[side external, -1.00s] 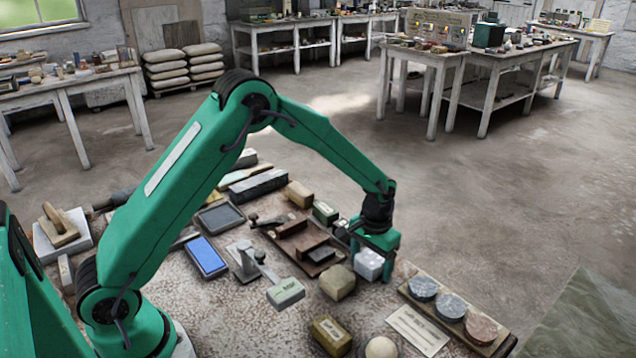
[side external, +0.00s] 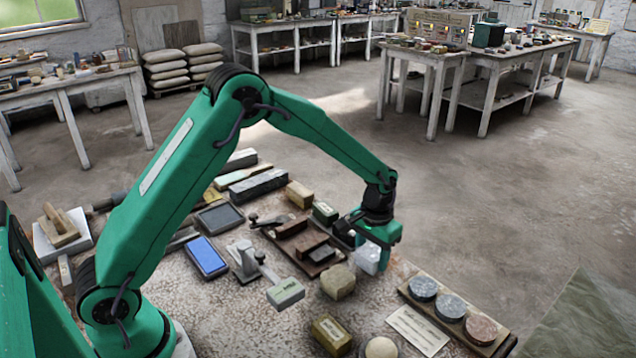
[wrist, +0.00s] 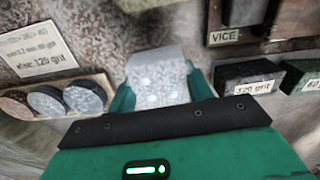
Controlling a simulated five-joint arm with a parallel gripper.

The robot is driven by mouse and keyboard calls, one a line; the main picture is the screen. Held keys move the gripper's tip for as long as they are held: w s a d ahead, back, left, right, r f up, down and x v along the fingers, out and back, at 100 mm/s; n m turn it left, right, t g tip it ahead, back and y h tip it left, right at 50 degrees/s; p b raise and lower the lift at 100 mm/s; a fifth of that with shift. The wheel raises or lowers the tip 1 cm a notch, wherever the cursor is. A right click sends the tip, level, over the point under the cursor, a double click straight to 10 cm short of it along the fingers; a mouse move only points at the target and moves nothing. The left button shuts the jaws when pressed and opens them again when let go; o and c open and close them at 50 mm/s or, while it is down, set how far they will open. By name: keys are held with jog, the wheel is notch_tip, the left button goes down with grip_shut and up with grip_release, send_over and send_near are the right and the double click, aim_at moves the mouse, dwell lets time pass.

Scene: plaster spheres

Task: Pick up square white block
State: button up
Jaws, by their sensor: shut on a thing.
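The square white block (side external: 369,259) is a pale, speckled block held between the jaws of my gripper (side external: 374,243) on the right part of the table in the side external view. It hangs below the green gripper body and appears a little above the table. In the wrist view the block (wrist: 158,78) sits between the two green fingers of my gripper (wrist: 158,92), which are shut on it. The fingers cover parts of its sides.
A tan block (side external: 338,282) stands close to the left. A wooden tray (side external: 478,343) with three round discs lies to the right, beside a printed card (side external: 417,328). A dark vise-like tool (side external: 318,254) and several blocks lie behind left.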

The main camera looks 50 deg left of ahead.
jog(key=r, duration=0.2)
jog(key=shift+s+d+r, duration=0.25)
jog(key=shift+d+r, duration=0.05)
jog(key=shift+d, duration=0.1)
jog(key=s+d+r, duration=0.6)
jog(key=d, duration=0.2)
jog(key=shift+s+d+r, duration=0.15)
jog(key=shift+s+d, duration=0.05)
jog(key=shift+s, duration=0.2)
jog(key=shift+a, duration=0.1)
jog(key=a, duration=2.6)
jog(key=shift+w+a, duration=0.15)
jog(key=shift+f, duration=2.75)
